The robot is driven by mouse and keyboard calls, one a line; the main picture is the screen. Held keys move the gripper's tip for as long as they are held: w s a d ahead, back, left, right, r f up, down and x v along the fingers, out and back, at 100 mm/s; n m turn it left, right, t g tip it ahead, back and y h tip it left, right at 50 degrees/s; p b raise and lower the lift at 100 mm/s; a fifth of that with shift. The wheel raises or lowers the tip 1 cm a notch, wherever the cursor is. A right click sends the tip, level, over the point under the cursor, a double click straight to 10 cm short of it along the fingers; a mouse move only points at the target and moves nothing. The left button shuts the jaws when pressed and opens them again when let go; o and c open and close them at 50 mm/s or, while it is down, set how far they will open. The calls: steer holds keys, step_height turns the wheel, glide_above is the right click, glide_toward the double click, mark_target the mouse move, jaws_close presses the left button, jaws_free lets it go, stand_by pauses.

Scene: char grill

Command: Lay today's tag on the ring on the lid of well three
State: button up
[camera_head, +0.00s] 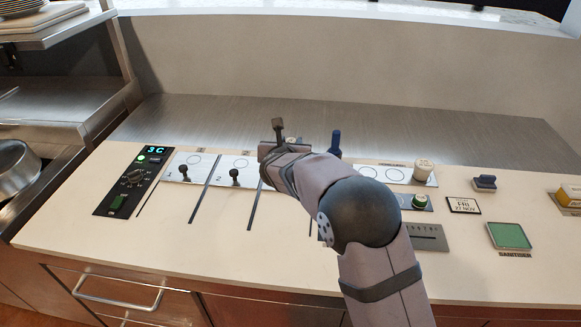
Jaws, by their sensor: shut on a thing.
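My gripper (275,149) is at the middle of the counter, over the area right of the second lid. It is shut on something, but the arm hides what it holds. A dark upright piece (279,128) shows at its tip; I cannot tell whether that is part of the gripper. Two pale lids, the first (207,172) and the second (253,178), each carry ring outlines and a black knob. The third well's lid is mostly hidden behind my gripper and wrist. A date card (464,206) reading FRI 27 NOV lies at the right.
A pale plate (396,176) with ring outlines bears a cream round piece (424,170). A green-topped round piece (420,201), a blue upright handle (335,143) and a green sanitiser pad (509,236) are nearby. A black control panel (135,180) is left. The front left counter is clear.

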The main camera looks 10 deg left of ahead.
steer(key=shift+f, duration=4)
steer(key=shift+f, duration=0.25)
steer(key=o, duration=1.1)
steer(key=shift+r, duration=0.1)
steer(key=shift+c, duration=0.2)
steer(key=shift+r, duration=0.1)
steer(key=shift+r+p, duration=0.15)
steer(key=shift+p, duration=0.2)
steer(key=shift+s+b, duration=0.3)
steer(key=shift+s, duration=0.05)
steer(key=b+v, duration=0.2)
steer(key=v, duration=0.9)
steer(key=shift+s+r, duration=0.1)
steer(key=shift+r, duration=0.05)
